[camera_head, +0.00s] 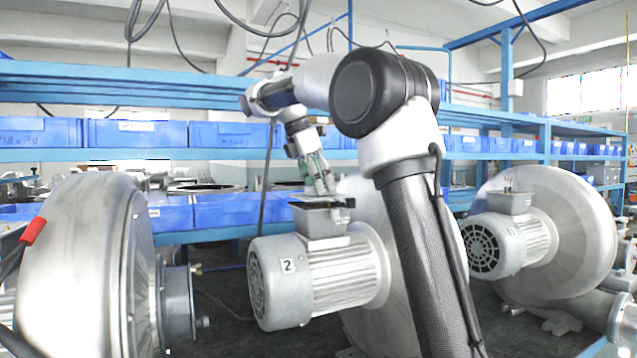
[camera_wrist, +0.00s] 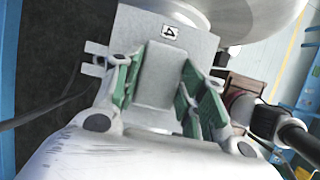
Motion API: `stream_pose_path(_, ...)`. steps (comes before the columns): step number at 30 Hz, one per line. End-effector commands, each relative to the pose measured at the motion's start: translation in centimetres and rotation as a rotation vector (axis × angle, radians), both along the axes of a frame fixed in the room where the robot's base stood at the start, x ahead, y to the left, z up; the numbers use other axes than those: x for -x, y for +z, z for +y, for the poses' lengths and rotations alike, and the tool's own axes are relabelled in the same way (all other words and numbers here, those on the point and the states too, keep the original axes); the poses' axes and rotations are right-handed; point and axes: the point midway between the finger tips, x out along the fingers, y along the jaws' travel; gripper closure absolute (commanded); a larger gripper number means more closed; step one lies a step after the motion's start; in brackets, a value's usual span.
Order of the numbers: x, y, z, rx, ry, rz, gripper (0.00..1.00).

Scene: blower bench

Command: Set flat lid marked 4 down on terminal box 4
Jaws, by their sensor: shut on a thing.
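The flat lid marked 4 (camera_wrist: 205,50) is a light grey plate in the wrist view, with its number near the far edge. My gripper (camera_wrist: 162,88) has green-padded fingers on both sides of the raised grey block on the lid and is shut on it. A grey terminal box (camera_head: 322,223) is directly below, on a motor labelled 2 (camera_head: 318,275). No number shows on this box. I cannot tell whether lid and box touch.
Another motor (camera_head: 512,240) with a terminal box (camera_head: 510,203) and wires sticking up stands at the right. A large blower housing (camera_head: 85,265) stands at the left. Blue shelving with blue bins (camera_head: 137,133) runs behind.

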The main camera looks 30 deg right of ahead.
Motion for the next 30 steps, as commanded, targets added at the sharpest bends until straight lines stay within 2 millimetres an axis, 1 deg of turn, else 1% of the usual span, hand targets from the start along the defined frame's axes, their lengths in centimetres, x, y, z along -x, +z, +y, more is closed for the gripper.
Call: stream_pose_path(30, -0.01, -0.90, 0.00, 0.000, 0.000, 0.000, 0.87)
